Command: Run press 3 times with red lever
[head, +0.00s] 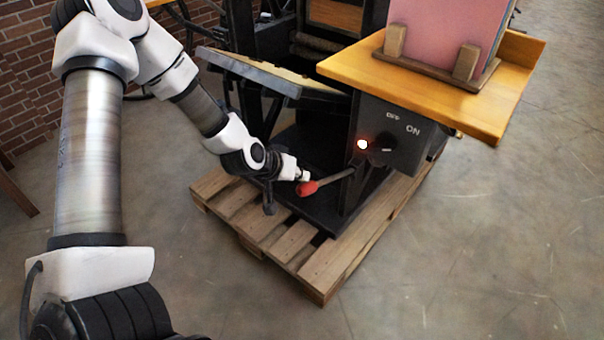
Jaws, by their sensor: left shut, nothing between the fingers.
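The black press (322,170) stands on a wooden pallet in the middle of the head view. Its lever (330,180) points down and left from the press side and ends in a red knob (306,188). My left gripper (300,177) is at the red knob, its fingers shut with nothing between them. It appears very close to the knob's upper left; I cannot tell whether they touch. The control box (405,135) carries OFF and ON marks, a dark switch (381,148) and a glowing light (362,144). My right gripper is not in view.
The wooden pallet (325,268) sticks out in front of the press. A wooden shelf (430,85) with a stack of pink sheets (440,30) overhangs the control box. A tilted plate (250,72) juts out left above my left wrist. Bare floor (480,250) lies to the right.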

